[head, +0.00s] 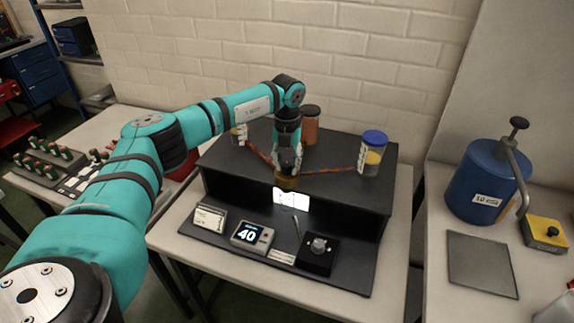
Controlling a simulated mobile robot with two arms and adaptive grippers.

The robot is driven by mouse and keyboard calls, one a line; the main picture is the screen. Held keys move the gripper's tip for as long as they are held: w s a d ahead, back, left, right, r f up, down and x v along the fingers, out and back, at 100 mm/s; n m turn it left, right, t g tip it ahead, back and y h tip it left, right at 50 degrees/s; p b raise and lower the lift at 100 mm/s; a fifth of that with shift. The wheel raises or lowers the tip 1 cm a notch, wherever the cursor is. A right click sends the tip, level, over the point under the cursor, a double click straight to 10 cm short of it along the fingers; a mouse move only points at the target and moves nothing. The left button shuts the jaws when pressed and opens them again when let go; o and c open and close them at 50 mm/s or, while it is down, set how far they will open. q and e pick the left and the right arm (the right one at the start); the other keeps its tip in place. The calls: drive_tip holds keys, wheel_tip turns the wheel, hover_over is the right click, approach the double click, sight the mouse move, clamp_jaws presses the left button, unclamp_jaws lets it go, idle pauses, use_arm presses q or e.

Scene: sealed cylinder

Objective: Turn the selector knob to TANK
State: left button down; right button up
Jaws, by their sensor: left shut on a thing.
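The selector knob (319,245) is a small grey knob on a black box at the front right of the black stand's lower deck. Its markings are too small to read, so I cannot tell which way it points. My left gripper (288,172) reaches down at the middle of the stand's raised top, behind and left of the knob and apart from it. It is shut on a small amber jar-like thing (287,184), mostly hidden by the fingers. A bright white label (291,198) shows just below it. My right gripper is not in view.
A blue tank (482,186) stands on the right table.

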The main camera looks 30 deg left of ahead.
sight(287, 164)
use_arm(q)
drive_tip(key=shift+w+r+m+b, duration=0.1)
drive_tip(key=shift+m+b, duration=0.35)
drive_tip(key=shift+m, duration=1.75)
drive_tip(key=c, duration=1)
unclamp_jaws()
wheel_tip(287, 164, up, 12)
